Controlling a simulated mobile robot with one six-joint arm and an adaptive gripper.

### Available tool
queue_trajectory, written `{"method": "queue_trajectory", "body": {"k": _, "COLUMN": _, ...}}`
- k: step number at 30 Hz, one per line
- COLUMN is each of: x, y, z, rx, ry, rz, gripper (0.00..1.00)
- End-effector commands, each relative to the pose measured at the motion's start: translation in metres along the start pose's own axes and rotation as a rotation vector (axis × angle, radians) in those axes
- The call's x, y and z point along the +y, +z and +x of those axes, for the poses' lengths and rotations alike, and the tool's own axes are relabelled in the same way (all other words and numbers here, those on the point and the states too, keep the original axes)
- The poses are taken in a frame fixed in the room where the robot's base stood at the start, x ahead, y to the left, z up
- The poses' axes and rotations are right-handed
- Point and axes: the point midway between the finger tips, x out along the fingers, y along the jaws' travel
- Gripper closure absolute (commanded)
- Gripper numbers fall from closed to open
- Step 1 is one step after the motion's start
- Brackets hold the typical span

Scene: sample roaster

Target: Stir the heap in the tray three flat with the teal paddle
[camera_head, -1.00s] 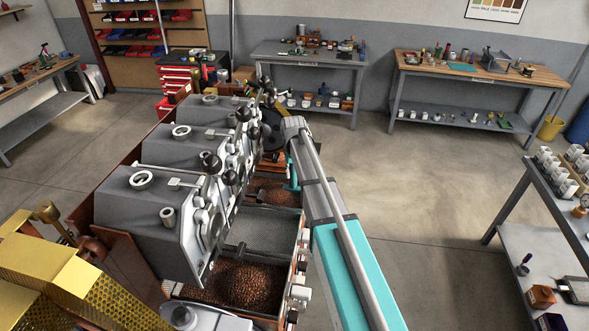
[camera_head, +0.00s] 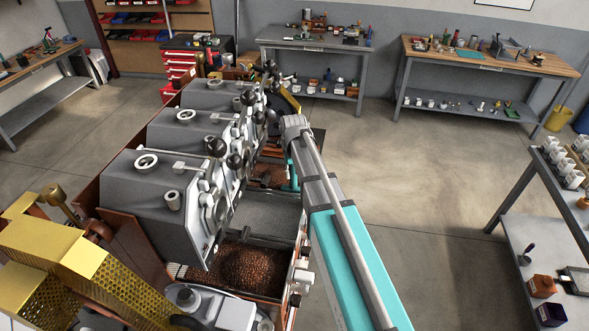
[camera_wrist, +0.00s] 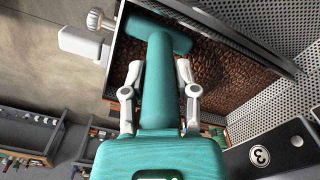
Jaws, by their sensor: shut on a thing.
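My gripper (camera_wrist: 158,88) is shut around the handle of the teal paddle (camera_wrist: 157,62). The paddle's broad head is over one edge of a tray of brown beans (camera_wrist: 210,75). I cannot tell whether the head touches the beans. A dark plate marked 3 (camera_wrist: 270,155) is beside this tray. The beans spread widely over the visible part; the paddle hides some, and their height is unclear. In the head view this appears to be the far bean tray (camera_head: 268,174), with a teal part (camera_head: 293,175) at its right edge. My arm hides the gripper there.
A near tray holds a heap of beans (camera_head: 253,266). An empty mesh tray (camera_head: 262,212) lies between the two. Grey roaster housings (camera_head: 150,178) stand close on the left. The floor to the right (camera_head: 420,190) is clear, up to a grey shelf table (camera_head: 540,235).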

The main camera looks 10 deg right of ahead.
Motion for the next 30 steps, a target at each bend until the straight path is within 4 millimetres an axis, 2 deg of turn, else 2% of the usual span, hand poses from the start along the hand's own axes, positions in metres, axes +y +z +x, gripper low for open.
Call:
{"method": "queue_trajectory", "body": {"k": 14, "x": 0.001, "y": -0.003, "z": 0.0, "rx": 0.0, "ry": 0.0, "rz": 0.0, "gripper": 1.0}}
{"method": "queue_trajectory", "body": {"k": 30, "x": 0.02, "y": -0.042, "z": 0.0, "rx": 0.0, "ry": 0.0, "rz": 0.001, "gripper": 1.0}}
